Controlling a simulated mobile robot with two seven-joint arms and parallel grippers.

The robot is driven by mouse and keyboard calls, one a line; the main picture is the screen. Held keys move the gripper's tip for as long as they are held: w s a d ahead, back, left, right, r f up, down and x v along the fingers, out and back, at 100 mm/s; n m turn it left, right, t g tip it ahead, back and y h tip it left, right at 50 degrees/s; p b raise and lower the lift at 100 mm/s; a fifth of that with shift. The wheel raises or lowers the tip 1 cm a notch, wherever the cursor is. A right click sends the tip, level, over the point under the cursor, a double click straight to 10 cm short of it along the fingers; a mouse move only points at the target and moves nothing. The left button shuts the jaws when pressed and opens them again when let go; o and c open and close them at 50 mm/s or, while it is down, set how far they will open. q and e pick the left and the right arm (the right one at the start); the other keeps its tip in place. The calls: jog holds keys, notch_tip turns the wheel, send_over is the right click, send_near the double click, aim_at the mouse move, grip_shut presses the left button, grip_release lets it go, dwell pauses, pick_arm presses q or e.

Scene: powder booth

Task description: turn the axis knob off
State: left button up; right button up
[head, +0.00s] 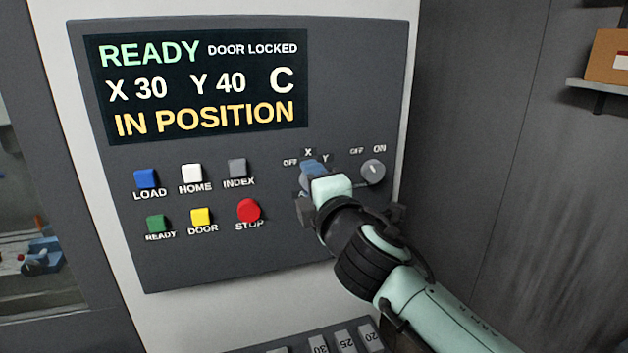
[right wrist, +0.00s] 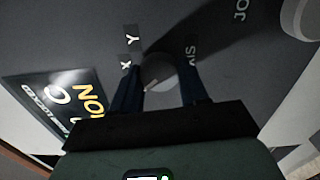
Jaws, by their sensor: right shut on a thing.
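The axis knob (right wrist: 160,70) is a round grey knob on the dark panel, with X and Y labels beside it. My right gripper (head: 312,172) is shut on it, with one dark blue finger on each side in the right wrist view (right wrist: 158,85). A short light mark on the knob slants to the lower left in that view. In the head view the gripper hides the knob, but its OFF, X and Y labels show above. My left gripper is not in view.
A second grey knob (head: 373,172) with OFF and ON labels is close on the right. Several coloured buttons, including a red STOP button (head: 249,210), are to the left. The display (head: 200,85) reads READY, DOOR LOCKED, X 30, Y 40, C, IN POSITION.

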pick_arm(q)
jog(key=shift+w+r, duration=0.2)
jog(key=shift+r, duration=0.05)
pick_arm(e)
jog(key=shift+n, duration=0.9)
jog(key=o, duration=1.1)
jog(key=shift+c, duration=0.2)
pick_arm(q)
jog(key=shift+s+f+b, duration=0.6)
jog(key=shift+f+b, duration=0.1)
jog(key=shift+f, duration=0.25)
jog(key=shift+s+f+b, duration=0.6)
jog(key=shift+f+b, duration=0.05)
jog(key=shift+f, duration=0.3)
pick_arm(e)
jog(key=v, duration=1.3)
jog(key=shift+s, duration=0.2)
